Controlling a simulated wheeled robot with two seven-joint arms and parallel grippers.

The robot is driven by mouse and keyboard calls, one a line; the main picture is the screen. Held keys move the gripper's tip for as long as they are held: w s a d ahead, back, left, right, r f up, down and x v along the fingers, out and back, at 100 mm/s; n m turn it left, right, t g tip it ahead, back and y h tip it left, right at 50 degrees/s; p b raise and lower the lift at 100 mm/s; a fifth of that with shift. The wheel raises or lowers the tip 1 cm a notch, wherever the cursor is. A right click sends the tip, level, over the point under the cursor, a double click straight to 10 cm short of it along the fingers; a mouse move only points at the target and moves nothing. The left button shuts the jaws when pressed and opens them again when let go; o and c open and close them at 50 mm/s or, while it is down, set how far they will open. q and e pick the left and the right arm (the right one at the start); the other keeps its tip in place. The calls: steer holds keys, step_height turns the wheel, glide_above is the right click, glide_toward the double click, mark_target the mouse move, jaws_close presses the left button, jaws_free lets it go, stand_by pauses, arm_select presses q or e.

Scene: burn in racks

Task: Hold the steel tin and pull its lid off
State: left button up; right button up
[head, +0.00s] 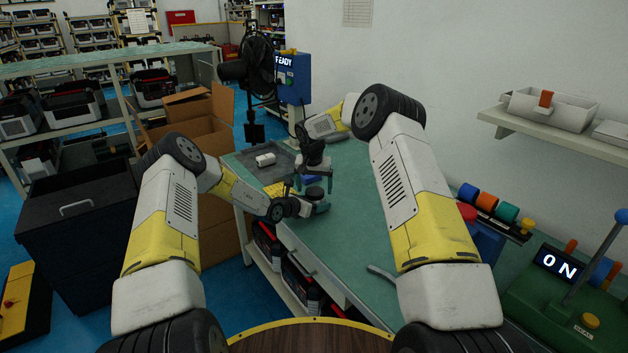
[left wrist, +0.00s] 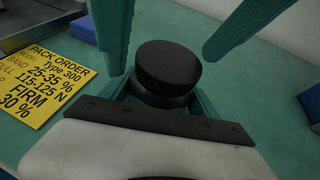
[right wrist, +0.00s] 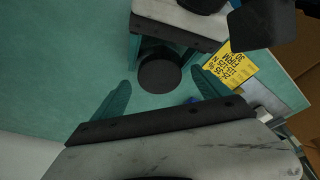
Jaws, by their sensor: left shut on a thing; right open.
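The steel tin (left wrist: 160,97) is dark and round. It stands between the teal fingers of my left gripper (head: 318,206), which is shut on its body low over the bench. Its dark disc-shaped lid (left wrist: 170,64) is on top and looks slightly tilted in the left wrist view; I cannot tell how firmly it sits. The lid also shows from above in the right wrist view (right wrist: 160,77). My right gripper (right wrist: 161,79) is open, its fingers on either side of the lid with clear gaps. In the head view the tin (head: 315,192) is small and partly hidden by the grippers.
A yellow pack order card (left wrist: 43,75) lies on the teal bench (head: 350,230) beside the tin. A grey tray (head: 262,161) with a white part is behind. Coloured rolls (head: 487,202) and a green machine (head: 560,300) stand at right. The bench middle is mostly clear.

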mark_target(315, 192)
steer(key=shift+f, duration=0.25)
steer(key=c, duration=1.4)
steer(key=shift+w, duration=0.1)
steer(key=shift+r, duration=0.15)
steer(key=shift+r, duration=1.85)
